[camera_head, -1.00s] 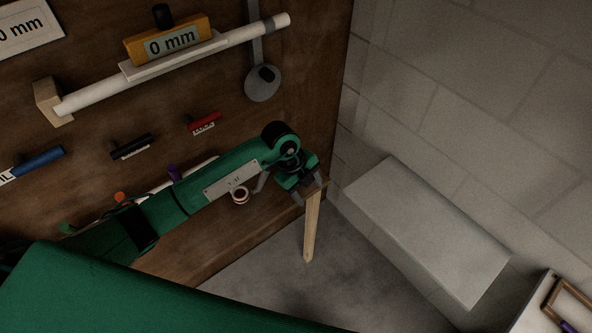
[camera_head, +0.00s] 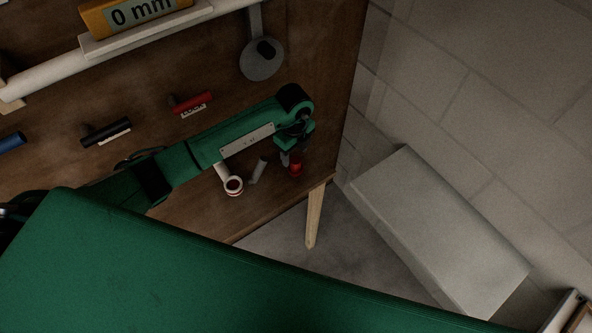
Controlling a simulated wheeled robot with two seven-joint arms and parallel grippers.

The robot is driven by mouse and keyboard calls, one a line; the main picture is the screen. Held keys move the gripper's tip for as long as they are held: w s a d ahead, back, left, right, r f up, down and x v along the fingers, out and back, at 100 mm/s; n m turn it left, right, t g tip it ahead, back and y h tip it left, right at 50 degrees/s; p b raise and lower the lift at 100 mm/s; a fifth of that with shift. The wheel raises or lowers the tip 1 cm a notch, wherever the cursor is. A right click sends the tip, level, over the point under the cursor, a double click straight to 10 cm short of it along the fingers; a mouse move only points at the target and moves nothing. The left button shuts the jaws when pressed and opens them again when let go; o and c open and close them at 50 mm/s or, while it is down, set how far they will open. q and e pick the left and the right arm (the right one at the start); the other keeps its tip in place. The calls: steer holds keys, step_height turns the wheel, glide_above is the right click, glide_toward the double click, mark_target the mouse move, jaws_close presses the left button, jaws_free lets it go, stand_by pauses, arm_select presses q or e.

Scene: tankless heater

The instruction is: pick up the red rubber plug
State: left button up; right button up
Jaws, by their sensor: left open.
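A small red plug (camera_head: 296,170) stands on the wooden bench, near its right corner. My left gripper (camera_head: 290,161) points down right at the plug, with its fingers apart. A dark finger shows just left of the plug. The other finger is hard to make out, so I cannot tell whether the plug lies between them or whether they touch it. My right gripper is out of view.
A white pipe end with a red ring (camera_head: 233,186) and a grey cylinder (camera_head: 259,170) are left of the plug. Red (camera_head: 193,104) and black (camera_head: 106,133) handles stick out from the wooden board. A pale block (camera_head: 440,230) lies right of the bench leg (camera_head: 314,217).

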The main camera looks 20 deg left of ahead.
mark_target(296, 160)
arm_select(q)
step_height(296, 160, down, 2)
steer(key=shift+s+b, duration=0.1)
steer(key=shift+b, duration=0.3)
steer(key=f+b, duration=0.1)
steer(key=f, duration=0.1)
steer(key=f+b, duration=0.2)
steer(key=shift+d+f+b, duration=0.2)
steer(key=shift+f+b, duration=0.1)
steer(key=shift+f, duration=0.2)
steer(key=shift+c, duration=0.3)
jaws_close()
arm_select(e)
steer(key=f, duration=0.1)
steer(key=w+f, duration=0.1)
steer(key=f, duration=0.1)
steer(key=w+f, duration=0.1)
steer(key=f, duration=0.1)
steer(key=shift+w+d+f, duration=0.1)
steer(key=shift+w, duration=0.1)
arm_select(q)
steer(key=shift+r, duration=0.15)
